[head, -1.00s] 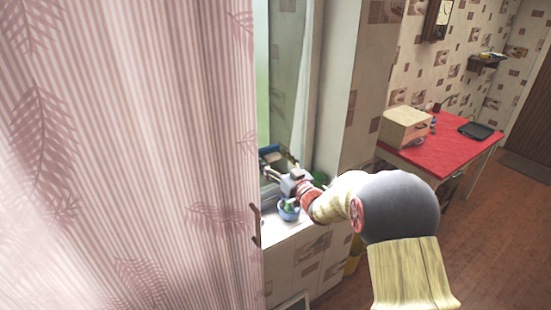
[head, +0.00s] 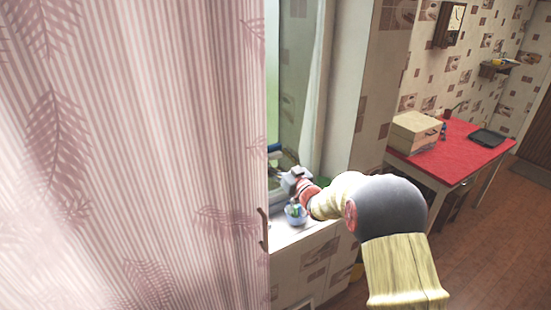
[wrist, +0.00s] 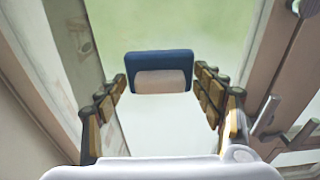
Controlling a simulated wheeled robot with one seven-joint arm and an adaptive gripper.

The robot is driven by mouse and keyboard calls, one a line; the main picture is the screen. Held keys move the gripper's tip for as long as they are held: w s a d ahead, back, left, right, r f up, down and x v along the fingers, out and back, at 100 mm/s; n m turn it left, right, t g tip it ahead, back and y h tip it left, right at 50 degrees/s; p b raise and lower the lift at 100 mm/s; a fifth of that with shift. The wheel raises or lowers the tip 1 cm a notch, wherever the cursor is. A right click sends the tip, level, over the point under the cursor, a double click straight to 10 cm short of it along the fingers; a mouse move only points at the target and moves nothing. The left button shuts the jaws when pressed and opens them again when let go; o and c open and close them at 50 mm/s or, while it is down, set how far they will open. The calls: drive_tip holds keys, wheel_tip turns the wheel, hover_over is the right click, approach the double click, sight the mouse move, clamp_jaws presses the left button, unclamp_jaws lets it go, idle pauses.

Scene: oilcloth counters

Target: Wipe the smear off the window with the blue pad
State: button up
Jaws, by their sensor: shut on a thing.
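The blue pad (wrist: 160,58) has a pale block on its near side and sits between the fingertips of my gripper (wrist: 163,82). My gripper is shut on it, in front of the window pane (wrist: 185,22). I cannot tell whether the pad touches the glass. In the head view my gripper (head: 282,168) is at the window above the sill, partly cut off by the curtain, and the pad is mostly hidden. The window (head: 288,90) shows only as a narrow strip. I cannot make out the smear for certain.
A pink striped curtain (head: 130,150) covers the left half of the head view. A small bowl with a plant (head: 296,214) stands on the sill (head: 285,238) beneath my wrist. A red table (head: 465,150) with a cream box (head: 415,133) and a dark tray (head: 488,137) stands farther right.

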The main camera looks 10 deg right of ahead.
drive_tip(key=shift+b+x, duration=0.35)
drive_tip(key=shift+x, duration=0.6)
idle(0.4)
drive_tip(key=shift+f, duration=0.1)
drive_tip(key=d, duration=0.2)
drive_tip(key=w+d+b, duration=0.1)
drive_tip(key=shift+w+d, duration=0.15)
drive_tip(key=shift+d, duration=0.25)
drive_tip(key=shift+s+a+b, duration=0.25)
drive_tip(key=shift+a+b, duration=0.15)
drive_tip(key=shift+a, duration=0.6)
drive_tip(key=shift+s+a+b, duration=0.3)
drive_tip(key=shift+a+b, duration=0.1)
drive_tip(key=shift+a, duration=0.55)
